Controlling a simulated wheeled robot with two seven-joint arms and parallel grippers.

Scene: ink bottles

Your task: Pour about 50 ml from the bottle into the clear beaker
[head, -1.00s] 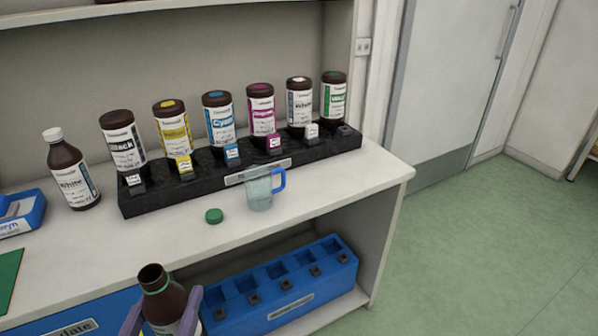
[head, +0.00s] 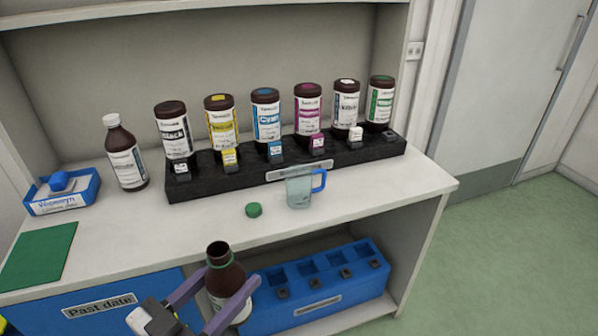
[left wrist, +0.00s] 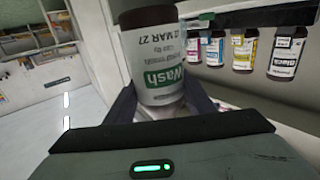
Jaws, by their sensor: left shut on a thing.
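My left gripper (head: 212,290) is shut on an open brown bottle (head: 226,277), held upright in front of the counter's front edge. In the left wrist view the bottle (left wrist: 152,50) stands between the fingers with a white label reading "Wash". Its dark open neck shows in the head view. The clear beaker (head: 299,190) with a blue handle on its right stands on the counter in front of the black rack. A green cap (head: 254,210) lies on the counter left of the beaker. My right gripper is not in view.
A black rack (head: 240,183) behind the beaker holds several upside-down brown ink bottles. A white-capped bottle (head: 126,155), a blue wipes tray (head: 62,205) and a green mat (head: 38,257) are at left. A blue crate (head: 340,306) sits on the lower shelf.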

